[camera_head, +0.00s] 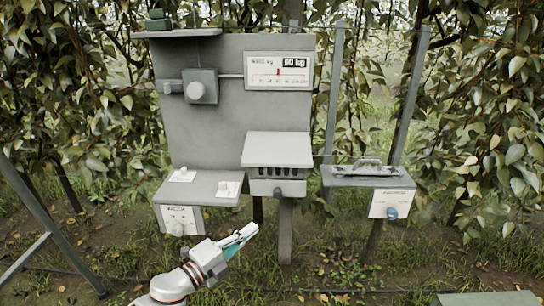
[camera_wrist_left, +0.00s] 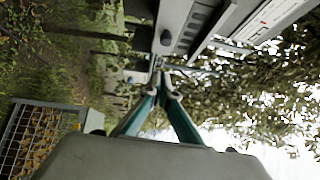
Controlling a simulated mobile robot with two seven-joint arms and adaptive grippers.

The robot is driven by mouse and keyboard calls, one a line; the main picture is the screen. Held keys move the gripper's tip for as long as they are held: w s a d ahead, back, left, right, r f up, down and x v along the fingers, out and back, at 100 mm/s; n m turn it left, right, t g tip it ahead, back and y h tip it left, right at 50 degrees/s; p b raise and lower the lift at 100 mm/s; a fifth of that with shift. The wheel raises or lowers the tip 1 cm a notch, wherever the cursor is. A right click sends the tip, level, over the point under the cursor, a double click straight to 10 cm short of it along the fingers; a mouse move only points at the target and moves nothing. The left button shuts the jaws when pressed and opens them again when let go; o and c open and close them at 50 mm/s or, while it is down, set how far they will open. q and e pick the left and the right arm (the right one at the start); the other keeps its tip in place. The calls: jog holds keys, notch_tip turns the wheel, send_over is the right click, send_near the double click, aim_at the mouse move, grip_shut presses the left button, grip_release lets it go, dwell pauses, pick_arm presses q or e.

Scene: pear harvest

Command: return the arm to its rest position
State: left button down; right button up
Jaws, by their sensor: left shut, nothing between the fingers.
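My left gripper (camera_head: 247,232) comes in from the bottom left of the head view. Its teal and grey fingers are shut with nothing between them, below and in front of the grey panel (camera_head: 217,118). In the left wrist view the closed fingertips (camera_wrist_left: 163,80) meet near the middle, with the box undersides beyond them. The gripper appears apart from the panel and the boxes. My right gripper is not in view.
Below the panel sit a slanted box (camera_head: 200,188) and a vented box (camera_head: 277,152). A handled box (camera_head: 368,175) stands to the right. A wire crate (camera_wrist_left: 42,136) shows in the wrist view. Foliage fills the back; grass lies below.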

pick_arm(q)
jog(key=s+a+f+n+g+y, duration=0.1)
jog(key=s+a+f+n+y, duration=0.2)
jog(key=s+f+n, duration=0.4)
jog(key=s+a+f+n+g+y, duration=0.1)
jog(key=s+a+f+n+y, duration=0.2)
jog(key=s+f+n, duration=0.4)
jog(key=s+a+f+n+g+y, duration=0.1)
jog(key=s+a+f+n+y, duration=0.2)
jog(key=s, duration=1.2)
notch_tip(320, 180, down, 7)
jog(key=a+n, duration=0.2)
jog(key=n, duration=0.3)
jog(key=shift+s, duration=0.2)
jog(key=shift+r, duration=0.1)
